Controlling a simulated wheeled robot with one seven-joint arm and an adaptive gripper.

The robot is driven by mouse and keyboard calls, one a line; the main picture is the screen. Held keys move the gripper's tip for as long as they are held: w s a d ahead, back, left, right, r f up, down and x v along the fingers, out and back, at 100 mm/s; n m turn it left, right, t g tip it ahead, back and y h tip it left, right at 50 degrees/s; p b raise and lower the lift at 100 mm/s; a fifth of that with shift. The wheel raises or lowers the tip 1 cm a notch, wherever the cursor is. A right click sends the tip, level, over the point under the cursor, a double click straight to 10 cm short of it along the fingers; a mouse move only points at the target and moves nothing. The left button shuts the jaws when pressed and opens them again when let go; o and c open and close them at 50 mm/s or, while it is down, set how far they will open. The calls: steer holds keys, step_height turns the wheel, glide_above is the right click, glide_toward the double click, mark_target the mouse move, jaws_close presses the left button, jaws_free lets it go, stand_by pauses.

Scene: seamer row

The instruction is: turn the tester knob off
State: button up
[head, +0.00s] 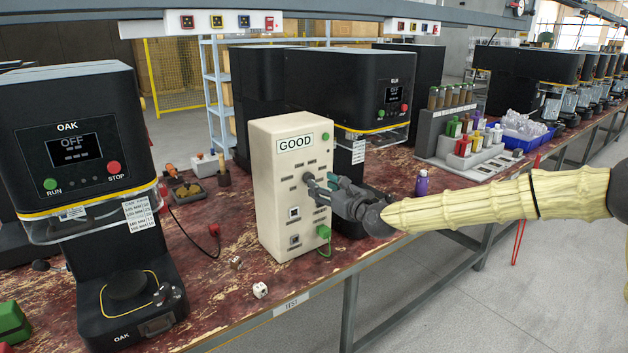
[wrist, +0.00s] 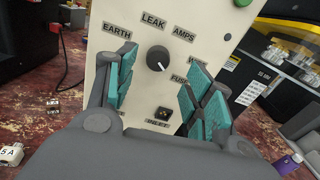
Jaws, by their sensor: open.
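The tester (head: 268,190) is a tall cream box on the bench, with a sign reading GOOD at its top. Its dark round knob (wrist: 158,58) shows in the wrist view, with a white mark toward its lower right. Labels around it read EARTH, LEAK, AMPS and FUSE, with one partly covered. My gripper (head: 314,184) reaches the tester's face from the right and hides most of the knob in the head view. In the wrist view my gripper (wrist: 160,82) is open, teal pads on either side below the knob, with no contact visible.
A socket (wrist: 161,113) sits below the knob. A green plug with a cable (head: 324,233) is low on the tester's face. A black OAK seamer (head: 70,130) reading OFF stands left, another (head: 365,85) behind. A purple bottle (head: 422,184) stands right of my gripper.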

mark_target(309, 178)
steer(key=shift+p+x, duration=0.35)
steer(key=shift+x, duration=2.15)
steer(key=shift+a, duration=0.1)
